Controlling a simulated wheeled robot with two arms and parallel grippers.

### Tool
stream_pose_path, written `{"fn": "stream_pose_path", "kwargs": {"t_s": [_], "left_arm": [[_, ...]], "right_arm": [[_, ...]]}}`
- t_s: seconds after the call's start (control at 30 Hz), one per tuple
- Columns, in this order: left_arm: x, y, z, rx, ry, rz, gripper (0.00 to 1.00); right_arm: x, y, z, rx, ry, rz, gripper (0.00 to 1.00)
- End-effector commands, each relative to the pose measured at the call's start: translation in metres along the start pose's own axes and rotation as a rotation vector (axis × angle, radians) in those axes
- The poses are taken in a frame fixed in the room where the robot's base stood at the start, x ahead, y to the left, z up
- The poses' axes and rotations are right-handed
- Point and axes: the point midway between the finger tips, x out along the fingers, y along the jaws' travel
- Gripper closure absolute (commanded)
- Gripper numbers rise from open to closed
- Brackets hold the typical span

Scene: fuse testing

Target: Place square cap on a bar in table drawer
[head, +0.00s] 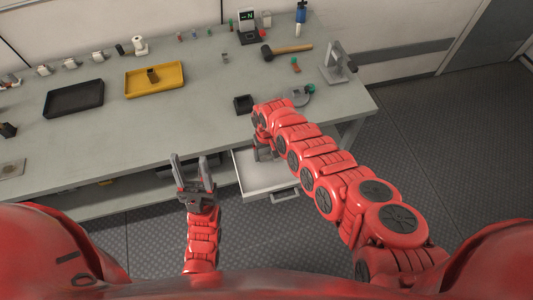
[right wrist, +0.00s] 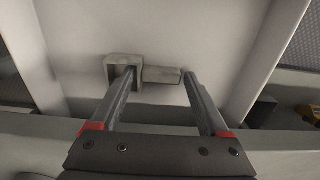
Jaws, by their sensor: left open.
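The drawer (head: 262,178) under the table is pulled open. In the right wrist view, a grey hollow square cap (right wrist: 112,62) and a short grey bar (right wrist: 160,75) are on the drawer's pale floor (right wrist: 160,30). The cap is at the bar's left end; I cannot tell whether they touch. My right gripper (head: 264,152) is down in the drawer, and in its wrist view (right wrist: 159,78) its fingers are wide apart. The left fingertip overlaps the cap's opening; the right one is by the bar's right end. My left gripper (head: 192,165) is open and empty, left of the drawer.
A small black box (head: 243,104) stands on the table (head: 190,125) above the drawer. A yellow tray (head: 135,84), a black tray (head: 75,98), a hammer (head: 290,48) and a metal stand (head: 338,67) are further back. The table's middle is clear.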

Motion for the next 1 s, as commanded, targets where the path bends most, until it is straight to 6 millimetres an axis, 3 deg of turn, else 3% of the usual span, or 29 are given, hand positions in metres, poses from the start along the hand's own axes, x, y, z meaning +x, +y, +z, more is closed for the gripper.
{"fn": "stream_pose_path", "kwargs": {"t_s": [0.1, 0.47, 0.67, 1.0], "left_arm": [[0.0, 0.0, 0.0, 0.0, 0.0, 0.0, 0.46], [0.007, 0.0, -0.001, 0.0, 0.0, 0.0, 0.46], [0.023, -0.001, -0.004, 0.0, 0.0, 0.0, 0.46], [0.016, -0.001, -0.003, 0.0, 0.0, 0.0, 0.46]], "right_arm": [[-0.001, 0.0, 0.0, 0.0, 0.001, 0.0, 0.04], [-0.008, 0.001, 0.0, 0.001, 0.001, 0.0, 0.04], [-0.043, 0.001, -0.002, 0.005, 0.006, -0.004, 0.04], [-0.09, 0.0, -0.001, 0.002, 0.005, -0.001, 0.04]]}}
